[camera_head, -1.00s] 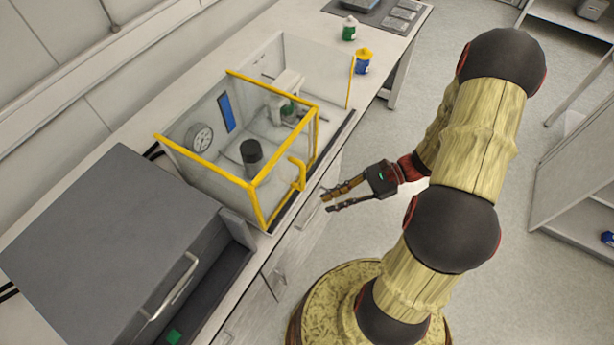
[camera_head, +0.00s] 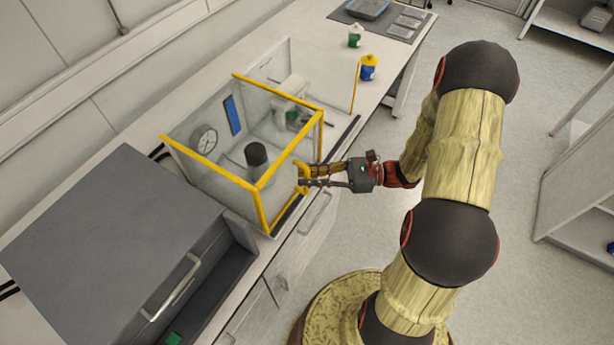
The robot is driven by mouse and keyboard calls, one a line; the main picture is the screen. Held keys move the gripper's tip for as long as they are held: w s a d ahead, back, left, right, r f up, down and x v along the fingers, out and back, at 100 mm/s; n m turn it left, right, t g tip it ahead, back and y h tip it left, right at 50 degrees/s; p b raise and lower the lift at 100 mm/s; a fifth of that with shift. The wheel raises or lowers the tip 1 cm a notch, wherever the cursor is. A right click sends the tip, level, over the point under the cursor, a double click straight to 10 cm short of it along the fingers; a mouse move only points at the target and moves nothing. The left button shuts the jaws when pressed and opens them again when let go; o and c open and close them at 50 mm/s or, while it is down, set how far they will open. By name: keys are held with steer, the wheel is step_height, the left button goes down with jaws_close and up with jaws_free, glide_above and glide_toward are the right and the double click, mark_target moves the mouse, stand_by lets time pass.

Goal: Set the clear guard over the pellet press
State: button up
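The clear guard (camera_head: 217,180) is a see-through box with yellow edges on the bench. A yellow handle (camera_head: 301,180) stands out from its front right side. Behind its panels show a round gauge (camera_head: 204,138), a blue plate (camera_head: 233,115) and a dark cylinder (camera_head: 256,155). A whitish machine with a green part (camera_head: 291,117) stands toward the guard's far right end. I cannot tell which of these parts belong to the pellet press. My gripper (camera_head: 304,177) is at the handle, its fingers apart on either side of it. Contact is not clear.
A grey cabinet (camera_head: 105,235) with a metal handle stands close to the guard's left. A blue bottle with yellow cap (camera_head: 368,68) and a green-and-white bottle (camera_head: 355,37) stand behind.

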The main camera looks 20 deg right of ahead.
steer(key=shift+a, duration=0.25)
steer(key=shift+c, duration=0.6)
jaws_close()
